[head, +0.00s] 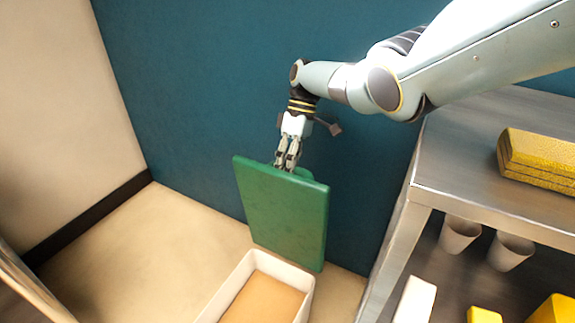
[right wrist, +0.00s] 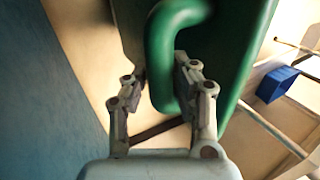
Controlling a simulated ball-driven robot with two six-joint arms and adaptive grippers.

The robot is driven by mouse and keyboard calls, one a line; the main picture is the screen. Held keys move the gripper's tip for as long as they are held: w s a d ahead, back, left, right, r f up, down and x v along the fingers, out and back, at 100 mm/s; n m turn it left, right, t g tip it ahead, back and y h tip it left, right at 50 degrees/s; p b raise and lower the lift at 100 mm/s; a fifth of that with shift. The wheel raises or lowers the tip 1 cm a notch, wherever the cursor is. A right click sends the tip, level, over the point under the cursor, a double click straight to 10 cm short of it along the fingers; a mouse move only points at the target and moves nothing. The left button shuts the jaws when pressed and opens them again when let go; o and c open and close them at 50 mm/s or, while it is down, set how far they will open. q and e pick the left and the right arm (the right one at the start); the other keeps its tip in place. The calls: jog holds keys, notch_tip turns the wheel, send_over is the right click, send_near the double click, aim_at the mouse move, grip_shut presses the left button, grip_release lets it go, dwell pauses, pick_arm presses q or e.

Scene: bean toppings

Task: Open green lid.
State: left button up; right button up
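The green lid (head: 283,210) stands steeply tilted, almost upright, at the far edge of a white box (head: 228,288). The box's top is uncovered and a flat tan surface shows inside. My right gripper (head: 286,165) is at the lid's upper edge, on its far side. The head view hides most of the handle behind the lid. My left gripper is not in view.
A metal shelf unit (head: 455,185) stands at the right with yellow blocks (head: 540,160) on top and white cups (head: 459,233) below. A blue wall (head: 180,90) is close behind the lid. Floor at the left is clear. A blue bin (right wrist: 276,84) shows in the wrist view.

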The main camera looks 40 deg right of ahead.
jog(key=o, duration=0.4)
jog(key=shift+w, duration=0.1)
jog(key=shift+c, duration=0.2)
jog(key=shift+r, duration=0.1)
jog(key=shift+w, duration=0.1)
jog(key=v, duration=1.2)
